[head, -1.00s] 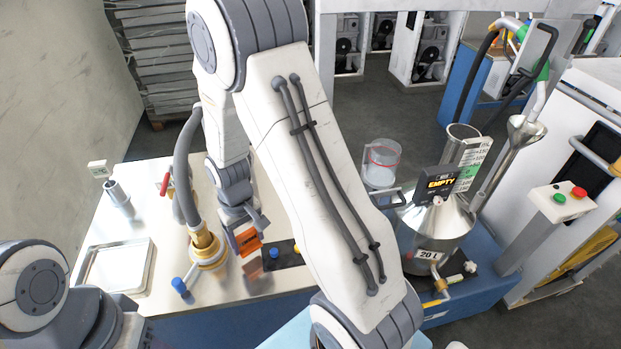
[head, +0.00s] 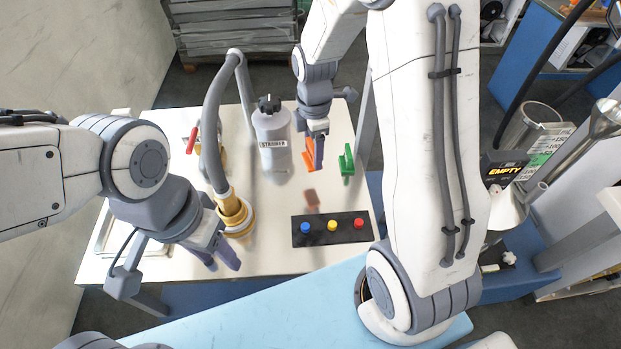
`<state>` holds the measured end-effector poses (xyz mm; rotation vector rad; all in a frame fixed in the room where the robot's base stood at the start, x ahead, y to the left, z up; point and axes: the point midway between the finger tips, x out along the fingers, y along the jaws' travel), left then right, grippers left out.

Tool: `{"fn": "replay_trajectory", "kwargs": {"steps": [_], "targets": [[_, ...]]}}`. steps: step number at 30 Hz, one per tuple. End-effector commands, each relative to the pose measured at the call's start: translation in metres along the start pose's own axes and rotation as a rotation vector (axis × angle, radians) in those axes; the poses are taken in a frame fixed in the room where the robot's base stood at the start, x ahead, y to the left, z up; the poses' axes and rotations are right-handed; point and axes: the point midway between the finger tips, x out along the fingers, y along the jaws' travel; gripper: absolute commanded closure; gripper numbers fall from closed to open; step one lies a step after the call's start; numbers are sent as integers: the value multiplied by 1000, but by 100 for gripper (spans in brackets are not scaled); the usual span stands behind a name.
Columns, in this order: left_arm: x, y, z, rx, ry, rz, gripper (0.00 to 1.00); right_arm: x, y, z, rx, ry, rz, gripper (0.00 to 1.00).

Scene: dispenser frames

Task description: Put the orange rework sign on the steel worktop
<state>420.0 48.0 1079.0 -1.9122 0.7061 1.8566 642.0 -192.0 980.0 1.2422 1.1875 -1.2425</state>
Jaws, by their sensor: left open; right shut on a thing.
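The orange sign (head: 308,159) is in my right gripper (head: 319,150), above the back part of the pale, glossy worktop (head: 285,258). A blurred brownish patch below it on the worktop looks like its reflection or shadow. The sign seems clear of the surface. I cannot read its face. A green sign (head: 346,161) stands just to its right. My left gripper (head: 219,259) is open and empty over the front left of the worktop, near the brass fitting.
A grey STRAINER bottle (head: 271,135) stands left of the orange sign. A black panel (head: 349,238) with blue, yellow and red knobs lies in front. A brass fitting (head: 234,212) with a grey hose rises on the left. A light-blue surface (head: 270,318) spans the foreground.

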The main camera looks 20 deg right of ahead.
Motion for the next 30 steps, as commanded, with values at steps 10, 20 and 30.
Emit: {"fn": "replay_trajectory", "kwargs": {"steps": [10, 20, 30], "targets": [[13, -1, 1, 0, 0, 0, 50, -20, 13, -1, -761, -1, 2, 87], [12, -1, 0, 0, 0, 0, 50, -1, 14, -2, -948, 3, -7, 87], [9, -1, 0, 0, 0, 0, 50, 44, 15, -1, -945, 1, -3, 87]]}}
